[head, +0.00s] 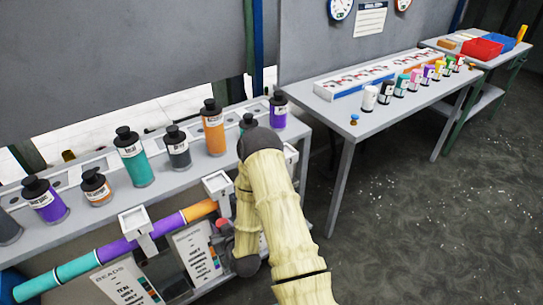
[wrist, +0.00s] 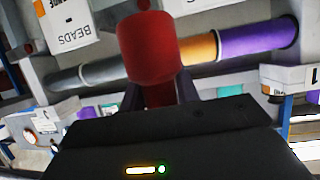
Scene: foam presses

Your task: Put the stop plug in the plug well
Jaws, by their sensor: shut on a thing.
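The stop plug (wrist: 150,48) is a red, rounded cylinder with a narrower stem. It fills the upper middle of the wrist view. My gripper (wrist: 158,92) is shut on its stem with dark fingers on both sides. In the head view my arm hides most of the gripper. A small red patch beside the arm there may be the plug. It looks close to the front of the bench, near the coloured pipe. I cannot make out the plug well for certain in either view.
A purple, orange and teal pipe (head: 72,268) runs along the bench front under white brackets (head: 134,222). Several bottles, one teal (head: 135,160), stand on the bench (head: 100,209). A second table (head: 350,124) with small jars stands right; open floor lies in front.

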